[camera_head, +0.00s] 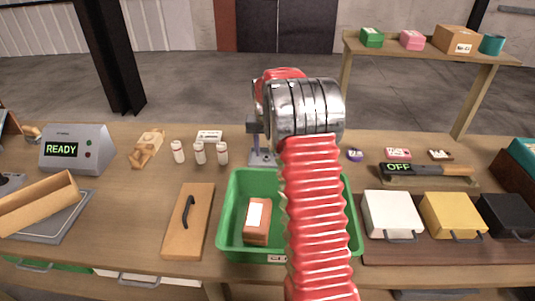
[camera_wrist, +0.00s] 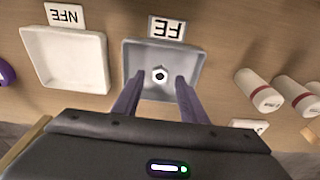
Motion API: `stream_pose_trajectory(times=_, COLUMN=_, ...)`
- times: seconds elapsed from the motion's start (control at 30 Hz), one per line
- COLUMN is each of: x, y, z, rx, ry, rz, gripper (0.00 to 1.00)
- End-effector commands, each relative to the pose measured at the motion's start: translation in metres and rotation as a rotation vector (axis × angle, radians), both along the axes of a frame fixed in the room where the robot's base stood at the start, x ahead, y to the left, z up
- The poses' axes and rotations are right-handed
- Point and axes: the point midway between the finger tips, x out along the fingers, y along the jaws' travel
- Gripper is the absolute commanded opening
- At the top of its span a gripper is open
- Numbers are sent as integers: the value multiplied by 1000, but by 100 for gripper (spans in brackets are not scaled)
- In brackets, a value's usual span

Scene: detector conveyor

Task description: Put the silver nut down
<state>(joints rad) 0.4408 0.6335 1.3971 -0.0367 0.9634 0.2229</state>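The silver nut (camera_wrist: 160,75) lies in the grey tray (camera_wrist: 197,62) with the FE card, near the tray's middle, in the wrist view. My gripper (camera_wrist: 157,80) is open, its two purple fingers reaching over the tray's near edge. The nut shows between the fingertips with a gap on each side. Whether the fingertips touch the tray floor I cannot tell. In the head view my red and silver arm hides the nut and most of the gripper.
A white tray (camera_wrist: 65,62) with the NFE card stands beside the grey tray. Small white bottles (camera_wrist: 258,90) stand on its other side. In the head view a green bin (camera_head: 233,215) holds a box. A wooden board (camera_head: 188,235) with a handle lies left of it.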

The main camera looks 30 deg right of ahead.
Motion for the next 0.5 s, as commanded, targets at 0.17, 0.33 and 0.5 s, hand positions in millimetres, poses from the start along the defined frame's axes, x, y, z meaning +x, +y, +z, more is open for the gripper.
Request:
stream_pose_trajectory(times=0.17, x=-3, y=3, z=31, rx=-1, ry=-3, rz=0, gripper=39)
stream_pose_trajectory(times=0.33, x=-7, y=5, z=60, rx=-1, ry=-3, rz=0, gripper=39)
stream_pose_trajectory(times=0.5, x=-10, y=8, z=84, rx=-1, ry=-1, rz=0, gripper=39)
